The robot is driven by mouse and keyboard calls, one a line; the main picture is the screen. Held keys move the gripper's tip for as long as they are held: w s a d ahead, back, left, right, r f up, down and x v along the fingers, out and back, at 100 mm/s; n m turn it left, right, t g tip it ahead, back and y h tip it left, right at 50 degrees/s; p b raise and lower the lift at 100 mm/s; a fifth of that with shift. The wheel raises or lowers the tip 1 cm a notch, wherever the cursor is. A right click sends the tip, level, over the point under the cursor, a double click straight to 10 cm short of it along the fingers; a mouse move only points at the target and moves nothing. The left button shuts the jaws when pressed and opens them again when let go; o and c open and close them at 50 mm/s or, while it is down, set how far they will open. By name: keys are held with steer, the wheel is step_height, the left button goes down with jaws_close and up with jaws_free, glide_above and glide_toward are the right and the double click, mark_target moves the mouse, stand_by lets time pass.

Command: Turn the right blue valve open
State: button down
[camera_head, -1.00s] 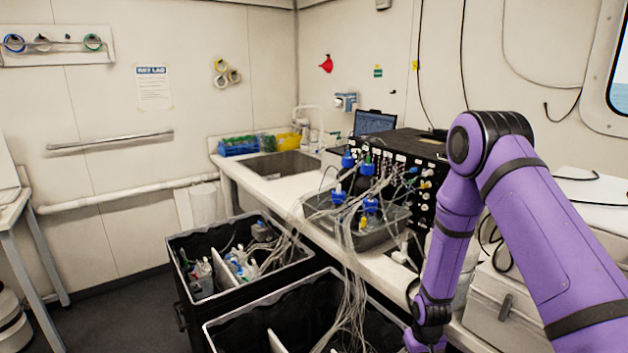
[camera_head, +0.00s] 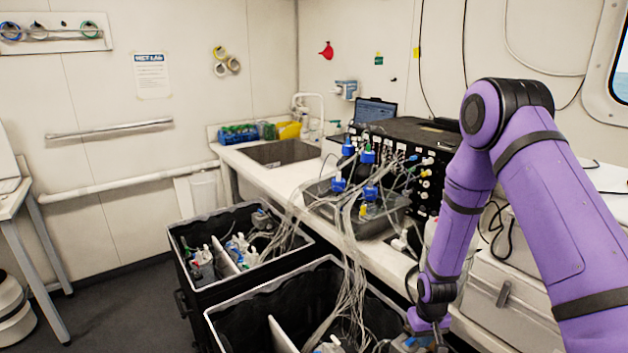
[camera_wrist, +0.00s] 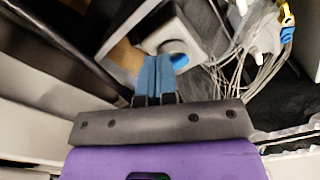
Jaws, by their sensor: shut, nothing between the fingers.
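In the wrist view, a small blue part (camera_wrist: 180,61), which looks like a valve handle, sits on a pale round fitting on a grey box-like body (camera_wrist: 150,32). My gripper (camera_wrist: 158,60) has its blue fingers shut together with nothing between them. The fingertips are right beside the blue part; I cannot tell whether they touch it. The fingers hide part of the fitting. In the head view my wrist is low, at the right end of the near black crate (camera_head: 262,297), and the fingertips are not clear. Which valve is the right one cannot be told.
A bundle of clear tubes (camera_head: 350,262) runs from a grey tray with blue-capped bottles (camera_head: 340,184) down into the near crate. A second black crate (camera_head: 187,268) stands behind it. The counter (camera_head: 262,176) and a black instrument box (camera_head: 428,150) lie beyond.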

steer(key=shift+r, duration=1.35)
steer(key=s+d+r+t, duration=0.1)
steer(key=s+r, duration=0.1)
steer(key=r, duration=1.3)
steer(key=s+r+t, duration=0.2)
steer(key=r, duration=1.2)
steer(key=s+r+t, duration=0.1)
steer(key=s+r, duration=0.7)
steer(key=s, duration=0.3)
steer(key=s+d+r+m+t, duration=0.1)
steer(key=s+r, duration=0.7)
steer(key=s, duration=0.3)
steer(key=shift+s+r, duration=0.15)
steer(key=shift+r, duration=0.15)
